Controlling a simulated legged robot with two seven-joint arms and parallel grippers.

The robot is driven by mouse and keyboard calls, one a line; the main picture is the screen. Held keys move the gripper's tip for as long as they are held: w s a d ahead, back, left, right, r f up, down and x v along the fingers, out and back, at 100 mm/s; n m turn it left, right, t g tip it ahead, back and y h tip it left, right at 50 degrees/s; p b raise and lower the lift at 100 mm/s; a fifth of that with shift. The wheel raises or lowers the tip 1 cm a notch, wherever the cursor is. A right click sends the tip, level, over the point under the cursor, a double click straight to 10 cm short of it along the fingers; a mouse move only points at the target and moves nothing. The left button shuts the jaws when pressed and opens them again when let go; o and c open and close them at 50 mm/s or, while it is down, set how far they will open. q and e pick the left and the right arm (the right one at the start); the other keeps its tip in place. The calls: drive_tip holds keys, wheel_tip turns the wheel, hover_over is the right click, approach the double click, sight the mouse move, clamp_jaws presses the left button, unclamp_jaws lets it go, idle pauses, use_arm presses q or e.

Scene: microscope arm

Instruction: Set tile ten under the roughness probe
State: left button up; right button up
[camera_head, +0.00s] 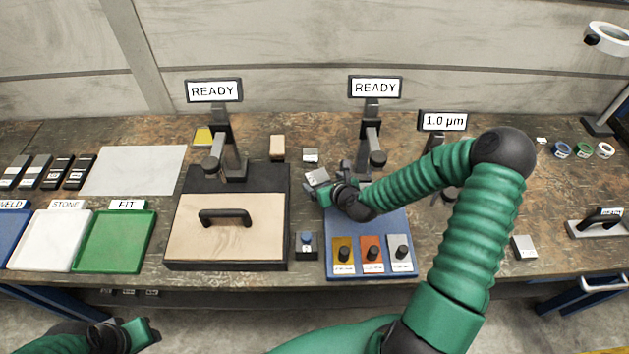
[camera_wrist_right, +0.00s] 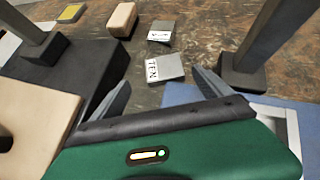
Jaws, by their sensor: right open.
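Tile ten, a small grey block with a white "TEN" label, shows in the right wrist view (camera_wrist_right: 164,68) and in the head view (camera_head: 317,177). It lies between the black board and the blue mat. My right gripper (camera_head: 328,180) is open, its two fingers (camera_wrist_right: 162,88) apart with tile ten just beyond and between them; contact cannot be told. The display reading "1.0 µm" (camera_head: 443,121) stands right of centre; the stand below it is mostly hidden by my right arm. My left gripper (camera_head: 148,335) is at the bottom left edge, its jaws unclear.
A second labelled tile (camera_wrist_right: 161,31) lies behind tile ten, beside a tan block (camera_wrist_right: 121,20). Two stands with "READY" displays (camera_head: 214,90) (camera_head: 375,87) rise nearby. The blue mat (camera_head: 340,225) holds several knobbed plates. Another grey block (camera_head: 524,246) lies at right.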

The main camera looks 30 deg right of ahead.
sight(319, 177)
drive_tip(key=w+d+f, duration=0.2)
drive_tip(key=shift+w+d+f, duration=0.15)
drive_tip(key=shift+w+f, duration=0.2)
drive_tip(key=shift+f, duration=0.05)
drive_tip(key=shift+w+a+f, duration=0.4)
drive_tip(key=shift+w+a, duration=0.25)
drive_tip(key=shift+w, duration=0.2)
drive_tip(key=shift+w+a, duration=0.1)
drive_tip(key=shift+a, duration=0.1)
drive_tip(key=shift+w+f, duration=0.1)
drive_tip(key=shift+w, duration=0.05)
drive_tip(key=shift+c, duration=0.3)
drive_tip(key=shift+d+f, duration=0.1)
drive_tip(key=shift+d, duration=0.6)
drive_tip(key=c, duration=1)
drive_tip(key=shift+a, duration=0.25)
drive_tip(key=c, duration=0.7)
clamp_jaws()
use_arm(q)
drive_tip(key=shift+s+d, duration=0.1)
drive_tip(key=shift+d, duration=0.5)
